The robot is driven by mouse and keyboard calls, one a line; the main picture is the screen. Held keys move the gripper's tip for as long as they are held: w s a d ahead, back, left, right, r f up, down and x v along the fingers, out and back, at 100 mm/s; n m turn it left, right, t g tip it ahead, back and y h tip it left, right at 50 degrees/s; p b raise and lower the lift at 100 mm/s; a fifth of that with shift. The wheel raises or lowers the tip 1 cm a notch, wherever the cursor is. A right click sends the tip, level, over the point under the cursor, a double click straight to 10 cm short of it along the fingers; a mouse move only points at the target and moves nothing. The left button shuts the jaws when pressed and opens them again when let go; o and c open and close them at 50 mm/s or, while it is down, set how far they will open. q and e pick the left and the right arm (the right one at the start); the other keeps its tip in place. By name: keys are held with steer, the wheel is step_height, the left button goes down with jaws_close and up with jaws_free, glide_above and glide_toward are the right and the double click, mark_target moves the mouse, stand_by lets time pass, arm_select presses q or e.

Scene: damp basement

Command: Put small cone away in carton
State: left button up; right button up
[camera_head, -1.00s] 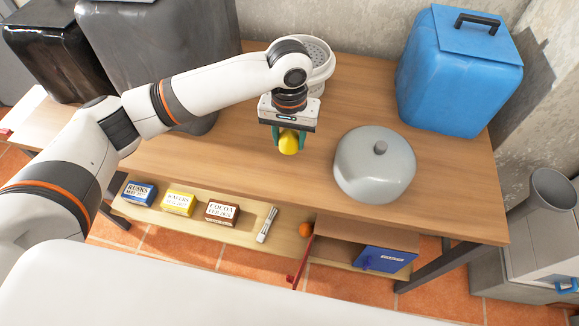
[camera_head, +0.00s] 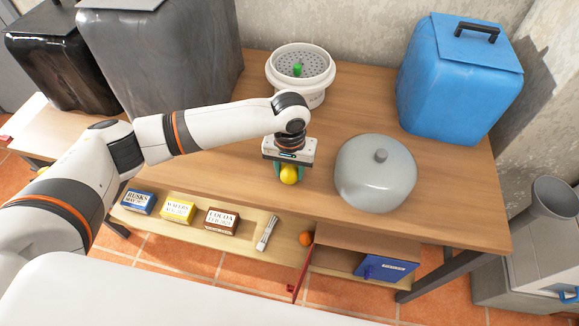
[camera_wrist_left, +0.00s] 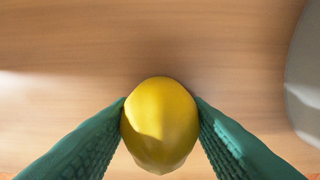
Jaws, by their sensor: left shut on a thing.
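My left gripper (camera_head: 288,176) is shut on a rounded yellow thing (camera_head: 289,175) like a lemon, over the front part of the wooden table. In the left wrist view the yellow thing (camera_wrist_left: 160,125) sits between both green fingers. Whether it touches the table I cannot tell. A small green thing (camera_head: 298,70) is in the white perforated bowl (camera_head: 301,95); its exact shape is too small to tell. I cannot make out a clear cone. The small labelled boxes on the lower shelf are for rusks (camera_head: 138,201), wafers (camera_head: 178,209) and cocoa (camera_head: 221,220). My right gripper is not in view.
A grey dome (camera_head: 375,180) with a knob is right of my gripper. A blue box (camera_head: 460,80) stands at the back right. Below are an orange ball (camera_head: 305,238), a blue item (camera_head: 385,267) in a compartment, and a red-edged door (camera_head: 301,272) standing open.

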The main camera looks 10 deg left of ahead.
arm_select(q)
steer(key=o, duration=1)
steer(key=shift+c, duration=0.2)
step_height(320, 180, up, 12)
steer(key=shift+r+p, duration=0.1)
steer(key=shift+p, duration=0.25)
